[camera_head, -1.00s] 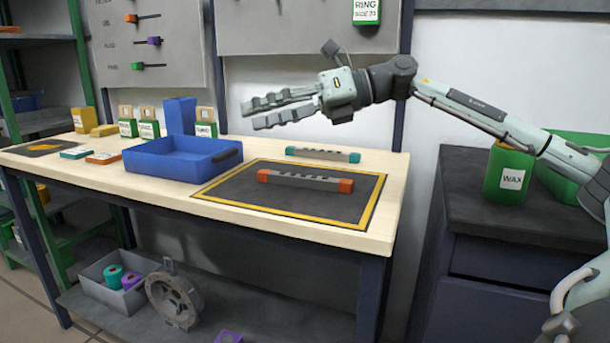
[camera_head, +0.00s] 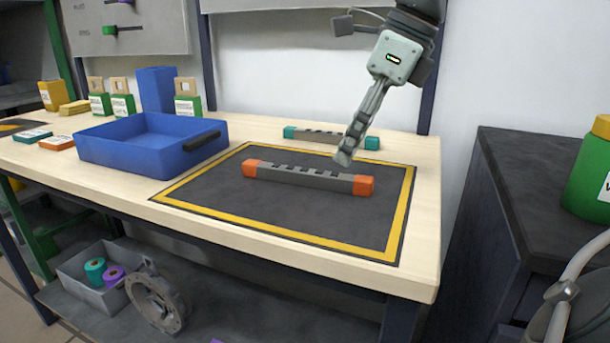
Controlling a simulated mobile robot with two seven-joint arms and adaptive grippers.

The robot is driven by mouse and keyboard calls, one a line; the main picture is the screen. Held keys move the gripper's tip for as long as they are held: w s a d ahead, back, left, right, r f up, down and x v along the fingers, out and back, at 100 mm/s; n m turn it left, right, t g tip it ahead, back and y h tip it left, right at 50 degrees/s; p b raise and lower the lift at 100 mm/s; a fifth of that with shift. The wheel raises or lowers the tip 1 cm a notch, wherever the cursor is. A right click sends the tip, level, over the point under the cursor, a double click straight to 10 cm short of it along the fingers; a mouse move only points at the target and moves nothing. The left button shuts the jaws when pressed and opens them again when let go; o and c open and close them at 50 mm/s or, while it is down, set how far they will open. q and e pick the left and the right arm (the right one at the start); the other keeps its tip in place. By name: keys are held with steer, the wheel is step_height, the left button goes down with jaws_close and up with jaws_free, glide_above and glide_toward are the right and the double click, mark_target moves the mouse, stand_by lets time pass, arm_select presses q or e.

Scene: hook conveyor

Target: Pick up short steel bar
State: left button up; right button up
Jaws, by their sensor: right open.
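Two notched grey steel bars lie on the workbench. One has orange end caps (camera_head: 307,176) and lies on the black mat. The other has teal end caps (camera_head: 330,137) and lies behind it, past the mat's back edge; it looks the shorter of the two. My right gripper (camera_head: 345,157) hangs from the upper right, pointing down and slightly left. It is open and empty, its fingers seen nearly edge-on. Its tips appear above the orange-capped bar and in front of the teal-capped one, hiding a little of the latter. My left gripper is out of view.
The mat's yellow border (camera_head: 300,240) frames clear space around the orange-capped bar. A blue tray (camera_head: 130,160) stands to the left, with a blue block (camera_head: 157,90) and green boxes behind. A dark cabinet (camera_head: 530,190) with a green can (camera_head: 590,175) is at right.

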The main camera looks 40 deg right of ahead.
mark_target(334, 175)
steer(key=x, duration=0.5)
steer(key=shift+w+f, duration=0.25)
steer(key=shift+f, duration=0.1)
steer(key=shift+r, duration=0.1)
jaws_close()
